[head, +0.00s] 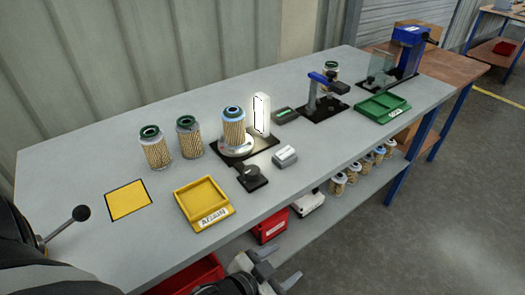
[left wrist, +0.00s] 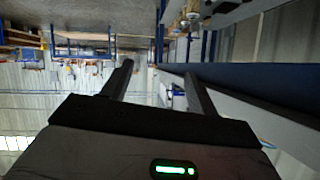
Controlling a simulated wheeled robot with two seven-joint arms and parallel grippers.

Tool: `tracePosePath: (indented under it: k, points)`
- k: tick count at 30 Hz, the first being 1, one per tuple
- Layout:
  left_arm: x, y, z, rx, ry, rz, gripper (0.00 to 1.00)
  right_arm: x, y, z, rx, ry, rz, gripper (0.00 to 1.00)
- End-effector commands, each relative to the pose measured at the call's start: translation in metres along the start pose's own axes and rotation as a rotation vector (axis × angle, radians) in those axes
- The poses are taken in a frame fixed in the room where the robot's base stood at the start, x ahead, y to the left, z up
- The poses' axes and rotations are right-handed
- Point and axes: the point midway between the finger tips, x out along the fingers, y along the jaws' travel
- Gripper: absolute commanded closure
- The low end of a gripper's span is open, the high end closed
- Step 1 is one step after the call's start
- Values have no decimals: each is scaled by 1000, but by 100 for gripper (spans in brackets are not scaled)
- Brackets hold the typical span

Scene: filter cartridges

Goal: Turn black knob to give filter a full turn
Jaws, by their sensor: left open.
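The black knob (head: 251,174) sits on a small black base at the front of the bench, just in front of the turntable. My left gripper (head: 283,266) is low at the bottom of the head view, in front of the bench edge and apart from the knob. Its two fingers are spread and empty, also in the left wrist view (left wrist: 158,70). My right gripper is not in view.
Two filters (head: 155,148) stand left of the turntable. A yellow tray (head: 228,211) marked AGAIN lies left of the knob, and a small grey box (head: 284,155) is right of it. A ball-ended lever (head: 82,213) is at far left. A green tray (head: 399,108) is farther right.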

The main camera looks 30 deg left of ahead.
Motion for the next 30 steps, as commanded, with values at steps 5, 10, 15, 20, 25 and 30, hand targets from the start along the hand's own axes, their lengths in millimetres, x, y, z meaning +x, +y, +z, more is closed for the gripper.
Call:
tracePosePath:
  k: [5,10,15,20,25,30]
  points:
    - [35,-4,-158,678,594,-62,41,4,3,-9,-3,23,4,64]
    - [12,42,-259,1490,1241,-137,41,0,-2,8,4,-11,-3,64]
    - [1,53,-253,2307,1802,-77,41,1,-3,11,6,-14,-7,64]
    - [15,-30,-221,-2100,-1507,-242,41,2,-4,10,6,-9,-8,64]
    - [5,-153,-224,-1740,-1142,-594,41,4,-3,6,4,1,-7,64]
    - [-20,-222,-237,-1589,-993,-801,41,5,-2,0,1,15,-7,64]
